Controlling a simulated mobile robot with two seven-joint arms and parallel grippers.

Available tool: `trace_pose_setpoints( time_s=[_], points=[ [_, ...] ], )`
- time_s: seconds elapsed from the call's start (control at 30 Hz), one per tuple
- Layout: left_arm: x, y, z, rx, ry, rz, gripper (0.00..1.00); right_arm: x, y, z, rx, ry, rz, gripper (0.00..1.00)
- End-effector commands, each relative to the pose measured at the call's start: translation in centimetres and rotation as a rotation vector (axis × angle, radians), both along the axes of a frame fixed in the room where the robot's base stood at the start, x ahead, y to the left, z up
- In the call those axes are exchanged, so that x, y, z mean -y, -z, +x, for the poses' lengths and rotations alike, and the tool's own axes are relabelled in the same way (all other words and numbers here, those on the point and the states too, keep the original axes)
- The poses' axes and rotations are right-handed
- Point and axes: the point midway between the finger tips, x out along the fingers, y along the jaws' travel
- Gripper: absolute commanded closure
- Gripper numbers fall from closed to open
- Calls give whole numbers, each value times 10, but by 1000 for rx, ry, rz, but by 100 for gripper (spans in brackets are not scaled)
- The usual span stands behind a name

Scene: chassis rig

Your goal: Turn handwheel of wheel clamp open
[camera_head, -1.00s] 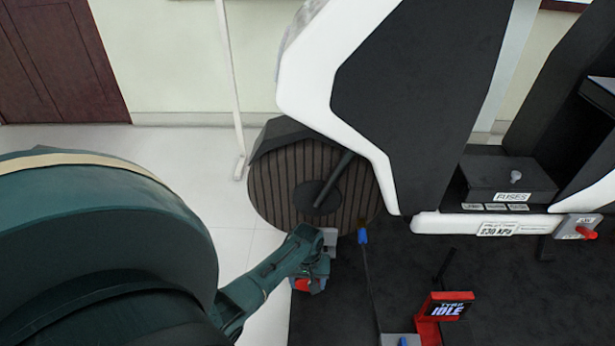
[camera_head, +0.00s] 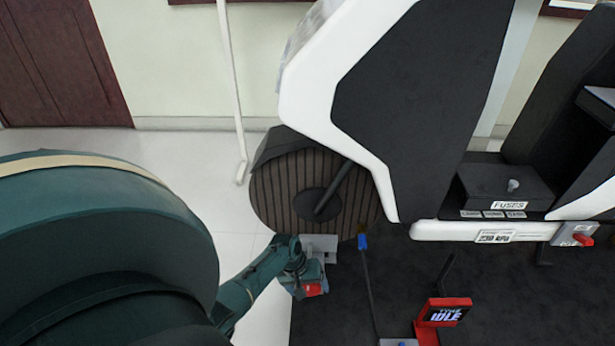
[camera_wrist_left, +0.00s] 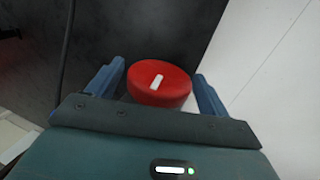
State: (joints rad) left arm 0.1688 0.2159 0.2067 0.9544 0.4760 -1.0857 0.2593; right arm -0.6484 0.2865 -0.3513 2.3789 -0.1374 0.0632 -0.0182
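The red handwheel (camera_wrist_left: 160,84) with a white bar mark on its face sits between the two blue fingers of my left gripper (camera_wrist_left: 158,90) in the left wrist view. A gap shows on each side of it, so the fingers look open around it, not closed on it. In the head view my left gripper (camera_head: 308,284) is low, at the grey wheel clamp (camera_head: 320,243) beside the wheel (camera_head: 298,196). A red patch of the handwheel (camera_head: 313,289) shows by the gripper. The fingertips are mostly hidden there. My right gripper is in neither view.
A blue-topped lever (camera_head: 362,243) stands just right of the clamp. A red display reading IDLE (camera_head: 446,312) stands at the lower right. The white and black chassis body (camera_head: 395,120) overhangs behind. Bare pale floor (camera_head: 215,215) lies to the left.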

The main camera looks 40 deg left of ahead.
Motion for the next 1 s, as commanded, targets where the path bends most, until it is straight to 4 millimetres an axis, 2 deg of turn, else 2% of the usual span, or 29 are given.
trace_pose_setpoints(
  time_s=[0.37, 0.5, 0.6, 0.8, 1.0],
  points=[
    [-1, -6, 0, 0, 0, 1, 15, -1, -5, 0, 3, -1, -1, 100],
    [-5, -28, -4, 0, 0, 1, 15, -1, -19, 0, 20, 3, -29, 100],
    [-10, -50, -8, 0, 0, 1, 15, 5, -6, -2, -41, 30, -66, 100],
    [-19, -93, -16, -1, 0, 3, 15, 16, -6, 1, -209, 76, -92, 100],
    [-25, -119, -21, 1, 0, 1, 15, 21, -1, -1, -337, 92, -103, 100]
  ],
)
